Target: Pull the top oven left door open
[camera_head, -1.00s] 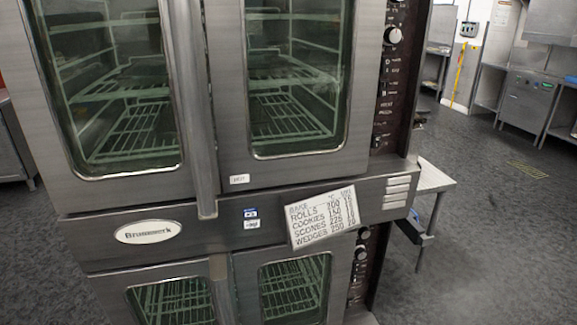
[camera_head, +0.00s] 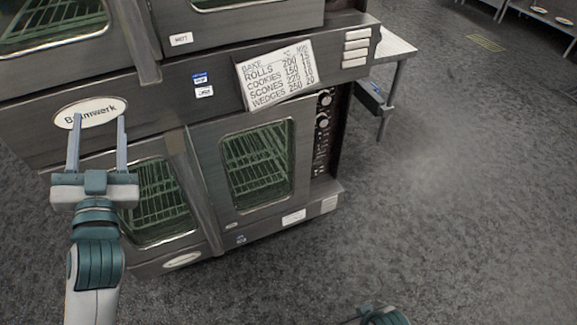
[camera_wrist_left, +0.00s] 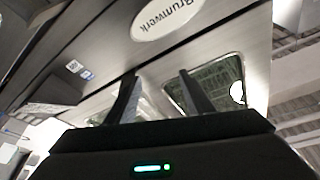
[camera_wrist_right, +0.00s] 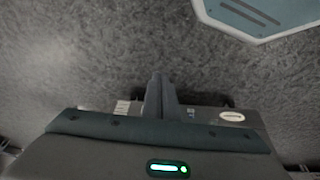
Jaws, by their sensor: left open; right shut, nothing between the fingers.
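The top oven left door (camera_head: 95,57) is at the upper left of the head view, with only its lower part in frame. It looks shut. A long vertical handle bar (camera_head: 137,42) runs down its right side. My left gripper (camera_head: 97,122) is open and empty, in front of the Brunnwerk badge (camera_head: 78,112) and below and left of the handle's lower end. In the left wrist view its two fingers (camera_wrist_left: 158,76) stand apart with the badge (camera_wrist_left: 166,16) beyond. My right gripper (camera_wrist_right: 160,78) is shut and empty over the floor in the right wrist view.
The lower oven's doors (camera_head: 205,170) are closed below. A baking-times sign (camera_head: 277,75) hangs on the panel between the ovens. A metal side table (camera_head: 397,47) stands right of the oven. The floor (camera_head: 450,210) on the right is clear.

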